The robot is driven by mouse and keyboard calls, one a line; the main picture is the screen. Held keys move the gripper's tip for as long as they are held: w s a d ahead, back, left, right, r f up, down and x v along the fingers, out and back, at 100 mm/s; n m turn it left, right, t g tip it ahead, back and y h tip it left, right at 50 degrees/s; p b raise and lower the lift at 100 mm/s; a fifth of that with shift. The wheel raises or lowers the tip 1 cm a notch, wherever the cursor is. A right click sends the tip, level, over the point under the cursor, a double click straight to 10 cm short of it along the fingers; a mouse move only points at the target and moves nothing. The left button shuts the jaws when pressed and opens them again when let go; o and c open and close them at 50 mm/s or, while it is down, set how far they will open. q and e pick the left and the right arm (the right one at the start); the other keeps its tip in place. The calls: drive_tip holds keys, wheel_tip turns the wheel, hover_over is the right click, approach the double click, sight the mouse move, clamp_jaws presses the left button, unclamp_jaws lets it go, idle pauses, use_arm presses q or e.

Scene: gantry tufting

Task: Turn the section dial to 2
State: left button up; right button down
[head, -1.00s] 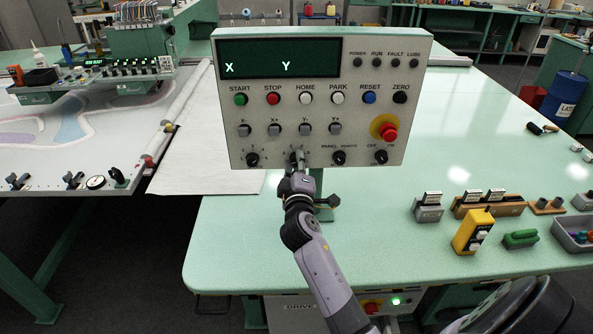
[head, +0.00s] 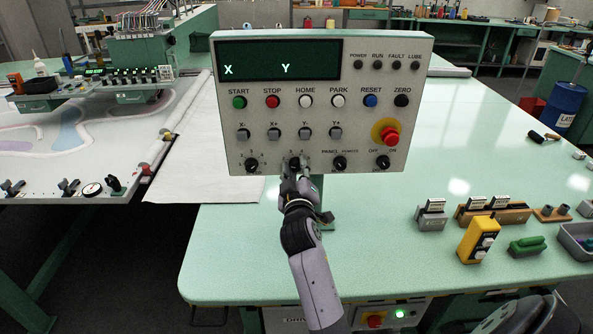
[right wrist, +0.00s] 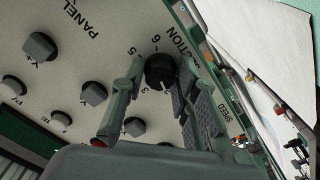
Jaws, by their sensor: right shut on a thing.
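The section dial (right wrist: 160,71) is a black knob with a white pointer line, near the printed word SECTION in the right wrist view. In the head view it is the second knob from the left (head: 294,162) in the bottom row of the grey control panel (head: 262,152), partly covered by my gripper. My right gripper (head: 296,174) reaches up to it from below. In the right wrist view its two fingers (right wrist: 157,85) stand either side of the knob, shut on it. Some scale numbers show; I cannot tell which one the pointer is at. My left gripper is not in view.
A speed knob (head: 251,165) sits left of the section dial and a panel/remote knob (head: 340,163) right of it. Push buttons and a red emergency stop (head: 390,138) are above. A yellow pendant (head: 478,240) stands on the green table (head: 380,230).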

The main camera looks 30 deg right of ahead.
drive_tip(key=shift+f, duration=0.15)
drive_tip(key=c, duration=1.2)
unclamp_jaws()
drive_tip(key=shift+c, duration=0.2)
